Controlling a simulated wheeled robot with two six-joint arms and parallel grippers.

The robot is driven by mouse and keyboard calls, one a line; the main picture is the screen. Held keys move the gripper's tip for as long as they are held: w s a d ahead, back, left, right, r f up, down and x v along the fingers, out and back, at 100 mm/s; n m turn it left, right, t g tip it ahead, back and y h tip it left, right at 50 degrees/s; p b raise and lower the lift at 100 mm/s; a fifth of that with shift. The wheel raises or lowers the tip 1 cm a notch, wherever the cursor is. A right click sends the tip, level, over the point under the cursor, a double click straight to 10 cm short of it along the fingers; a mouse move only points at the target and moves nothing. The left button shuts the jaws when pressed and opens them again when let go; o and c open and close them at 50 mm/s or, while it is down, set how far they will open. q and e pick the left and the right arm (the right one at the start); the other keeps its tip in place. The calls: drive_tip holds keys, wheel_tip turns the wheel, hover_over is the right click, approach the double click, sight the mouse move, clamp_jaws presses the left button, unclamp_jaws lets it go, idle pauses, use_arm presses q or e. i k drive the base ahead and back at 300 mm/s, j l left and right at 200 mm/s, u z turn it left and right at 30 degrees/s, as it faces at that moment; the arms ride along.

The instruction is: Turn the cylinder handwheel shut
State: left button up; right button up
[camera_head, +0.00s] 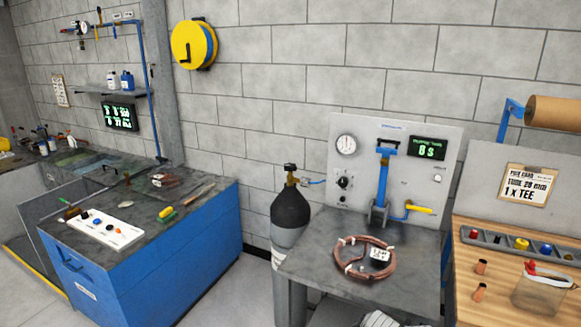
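The gas cylinder (291,212) stands upright on the floor at the left end of the middle bench. A blue hose (314,182) runs from the valve towards the panel on the right. I cannot tell from this view how far the handwheel is turned. Neither of my grippers can be made out in the head view, and nothing touches the handwheel.
The grey bench (330,238) holds a copper coil (366,258) and a panel (395,135) with a gauge (346,145), a blue lever and a yellow handle. A blue workbench (190,246) stands to the left. A wooden bench (475,247) with parts stands right. Floor shows between the benches.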

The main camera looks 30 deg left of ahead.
sight(289, 167)
drive_tip(key=i+j, duration=0.15)
drive_tip(key=j, duration=0.2)
drive_tip(key=i+j, duration=0.15)
drive_tip(key=j, duration=0.2)
drive_tip(key=i+j, duration=0.15)
drive_tip(key=j, duration=0.2)
drive_tip(key=i+j, duration=0.15)
drive_tip(key=j, duration=0.2)
drive_tip(key=i+j, duration=0.15)
drive_tip(key=j, duration=0.2)
drive_tip(key=i+j, duration=0.15)
drive_tip(key=j, duration=0.15)
